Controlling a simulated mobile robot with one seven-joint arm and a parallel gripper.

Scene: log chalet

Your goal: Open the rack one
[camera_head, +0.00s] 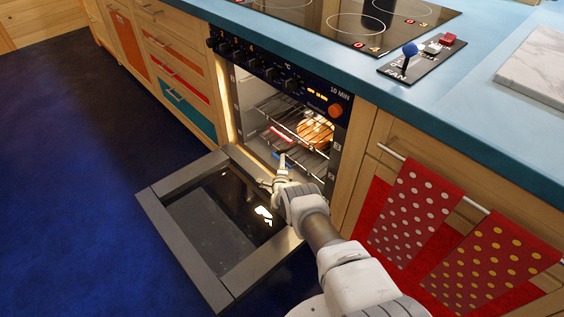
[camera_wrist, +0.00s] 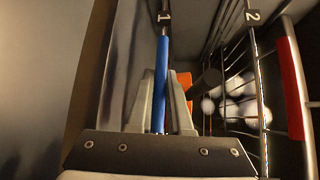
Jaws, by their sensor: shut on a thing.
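The oven (camera_head: 285,130) stands with its door (camera_head: 210,225) folded down. A lower rack has a blue handle (camera_head: 282,159), and the number 1 shows beside it in the wrist view. Above it is another rack with a red handle (camera_head: 281,134), marked 2 in the wrist view. My gripper (camera_head: 284,166) reaches in over the open door. In the wrist view my gripper (camera_wrist: 160,95) has its two fingers on either side of the blue handle (camera_wrist: 160,80), shut on it. The red handle (camera_wrist: 292,88) is apart, to the right. Rack one's back part is partly hidden.
A round orange food item (camera_head: 315,130) sits inside the oven. White balls (camera_wrist: 235,102) show behind the wires in the wrist view. A cabinet with hanging dotted towels (camera_head: 415,210) stands right of the oven. The blue floor (camera_head: 75,170) left of the door is clear.

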